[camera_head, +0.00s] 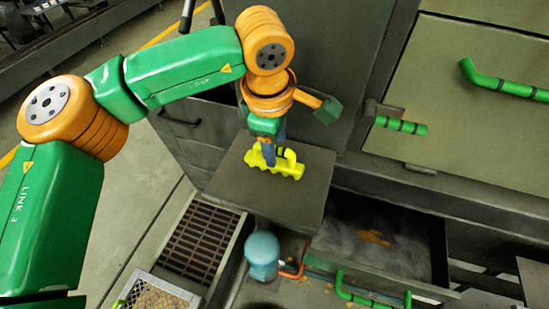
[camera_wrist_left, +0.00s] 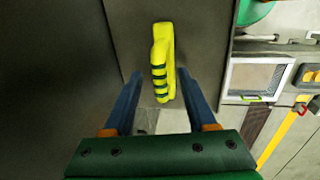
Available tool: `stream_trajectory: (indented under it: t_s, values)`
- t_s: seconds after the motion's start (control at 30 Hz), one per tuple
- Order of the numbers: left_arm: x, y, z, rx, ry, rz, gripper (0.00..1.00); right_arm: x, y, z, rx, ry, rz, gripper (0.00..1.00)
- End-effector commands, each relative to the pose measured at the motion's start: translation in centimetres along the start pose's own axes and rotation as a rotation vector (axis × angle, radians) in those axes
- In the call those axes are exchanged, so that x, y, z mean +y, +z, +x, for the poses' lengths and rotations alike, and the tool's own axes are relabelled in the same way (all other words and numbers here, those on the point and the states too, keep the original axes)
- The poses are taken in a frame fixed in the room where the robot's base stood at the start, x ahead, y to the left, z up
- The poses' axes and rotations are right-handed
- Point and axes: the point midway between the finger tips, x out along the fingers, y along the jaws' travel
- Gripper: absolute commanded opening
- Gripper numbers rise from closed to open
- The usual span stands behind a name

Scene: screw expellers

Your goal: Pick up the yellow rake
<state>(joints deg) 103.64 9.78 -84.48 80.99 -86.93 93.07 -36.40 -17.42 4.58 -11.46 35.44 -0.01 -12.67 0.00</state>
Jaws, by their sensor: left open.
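In the left wrist view the rake (camera_wrist_left: 162,62) is bright yellow with dark stripes on a ridged side. My left gripper (camera_head: 268,152) points down at the rake, its blue fingers partly covering it. In the left wrist view the fingers (camera_wrist_left: 160,82) are apart, with the rake seen between and beyond them. Whether they touch it cannot be told. My right gripper is not in view.
An open drawer (camera_head: 440,250) with grey and orange material stands right of the box. Green handles (camera_head: 500,82) stick out from the panels. A slatted grate (camera_head: 200,240) lies left of the box. A pale blue rounded object (camera_head: 262,250) is in front.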

Motion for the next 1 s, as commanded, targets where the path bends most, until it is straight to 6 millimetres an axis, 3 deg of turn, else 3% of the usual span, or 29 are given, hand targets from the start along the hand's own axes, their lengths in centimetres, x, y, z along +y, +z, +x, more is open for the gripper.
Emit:
stream_trajectory:
  t_s: [0.13, 0.37, 1.0]
  values:
    - [0.01, -0.02, 0.04, 0.0, 0.001, -0.001, 0.57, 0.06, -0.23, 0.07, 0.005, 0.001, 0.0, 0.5]
    - [0.02, -0.04, 0.01, 0.0, 0.001, -0.001, 0.0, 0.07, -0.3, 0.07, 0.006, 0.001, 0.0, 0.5]
    - [0.03, -0.05, -0.02, 0.0, 0.001, -0.002, 0.0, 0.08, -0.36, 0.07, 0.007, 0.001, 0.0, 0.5]
